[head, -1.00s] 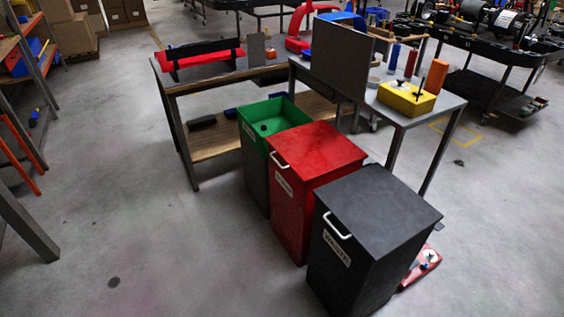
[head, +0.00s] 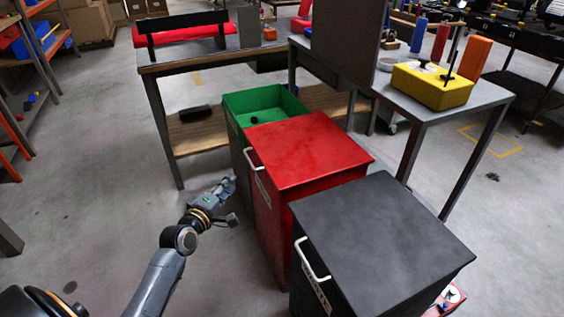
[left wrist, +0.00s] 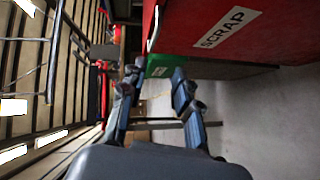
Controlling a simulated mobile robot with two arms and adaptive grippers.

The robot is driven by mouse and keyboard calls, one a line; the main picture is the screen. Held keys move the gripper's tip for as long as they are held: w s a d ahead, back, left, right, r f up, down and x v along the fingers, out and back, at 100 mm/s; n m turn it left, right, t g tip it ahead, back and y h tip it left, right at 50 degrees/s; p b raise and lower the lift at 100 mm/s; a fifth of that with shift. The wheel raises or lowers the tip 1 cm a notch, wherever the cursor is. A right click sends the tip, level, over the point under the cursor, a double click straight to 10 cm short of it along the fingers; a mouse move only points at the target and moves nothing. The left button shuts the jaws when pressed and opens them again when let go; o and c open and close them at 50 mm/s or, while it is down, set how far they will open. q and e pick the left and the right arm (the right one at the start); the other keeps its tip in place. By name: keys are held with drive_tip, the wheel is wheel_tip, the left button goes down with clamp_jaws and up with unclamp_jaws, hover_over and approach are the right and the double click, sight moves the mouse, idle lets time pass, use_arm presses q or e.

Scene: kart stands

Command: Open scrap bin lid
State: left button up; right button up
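The red scrap bin (head: 270,220) stands between a green bin and a black bin. Its red lid (head: 305,150) lies shut, with a white handle (head: 253,158) at its left edge. In the left wrist view the bin's red front (left wrist: 225,30) carries a SCRAP label, and the white handle (left wrist: 153,28) shows at its edge. My left gripper (head: 228,184) is left of the bin's front, lower than the handle and apart from it. In the left wrist view its two fingers (left wrist: 157,70) are spread with nothing between them. My right gripper is not in view.
The open green bin (head: 262,100) stands behind the red one, and the closed black bin (head: 385,240) in front. Work tables (head: 180,62) stand behind the bins. A yellow box (head: 430,86) sits on the right table. The floor left of the bins is clear.

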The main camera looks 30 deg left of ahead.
sight(249, 160)
use_arm(q)
drive_tip(key=shift+w+a+f+b, duration=0.2)
drive_tip(key=shift+w+b, duration=0.35)
drive_tip(key=shift+w, duration=1.75)
drive_tip(key=shift+w+a+f+b, duration=0.15)
drive_tip(key=shift+w+b, duration=0.35)
drive_tip(key=shift+w, duration=1.75)
drive_tip(key=shift+w+a+f+b, duration=0.1)
drive_tip(key=shift+w+a+b, duration=0.3)
drive_tip(key=shift+w, duration=1.9)
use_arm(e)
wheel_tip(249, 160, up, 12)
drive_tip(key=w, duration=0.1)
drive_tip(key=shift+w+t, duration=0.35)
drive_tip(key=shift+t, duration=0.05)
use_arm(q)
drive_tip(key=shift+d, duration=0.15)
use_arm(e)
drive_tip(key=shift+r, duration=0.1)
use_arm(q)
clamp_jaws()
